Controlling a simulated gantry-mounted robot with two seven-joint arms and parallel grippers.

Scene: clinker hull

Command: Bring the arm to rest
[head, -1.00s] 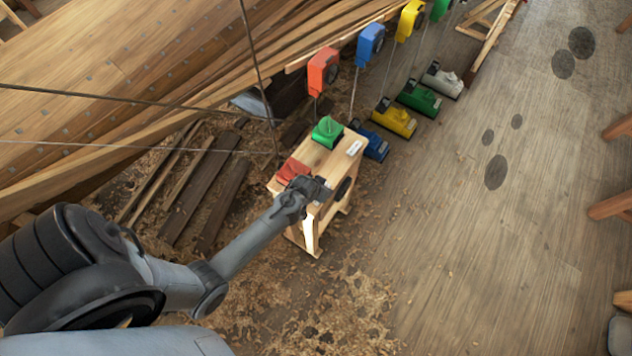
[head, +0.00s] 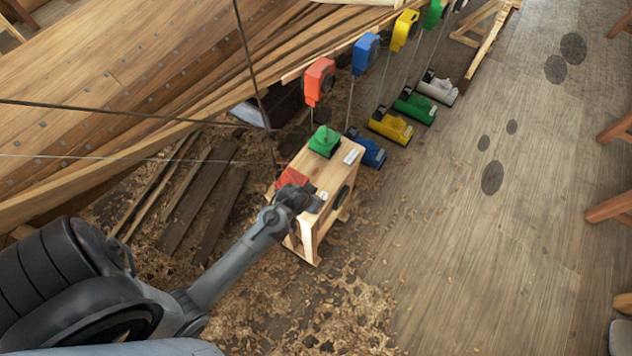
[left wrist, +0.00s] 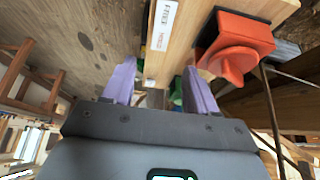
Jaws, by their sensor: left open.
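My left arm reaches in from the left in the head view, and its gripper (head: 312,200) is over the near end of a small wooden bench (head: 341,172). In the left wrist view the two purple fingers (left wrist: 160,88) stand apart with nothing between them. A red block (head: 290,178) sits on the bench, partly hidden by my wrist in the head view. It also shows in the left wrist view (left wrist: 236,46), to the right of the fingers. A green block (head: 325,141) sits farther back on the bench. My right gripper is in neither view.
Red (head: 319,78), blue (head: 365,52) and yellow (head: 405,30) blocks hang in a row along the wooden hull (head: 120,70). Blue (head: 367,149), yellow (head: 391,126), green and grey pieces stand on the floor. The plank floor (head: 450,240) at right is mostly clear.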

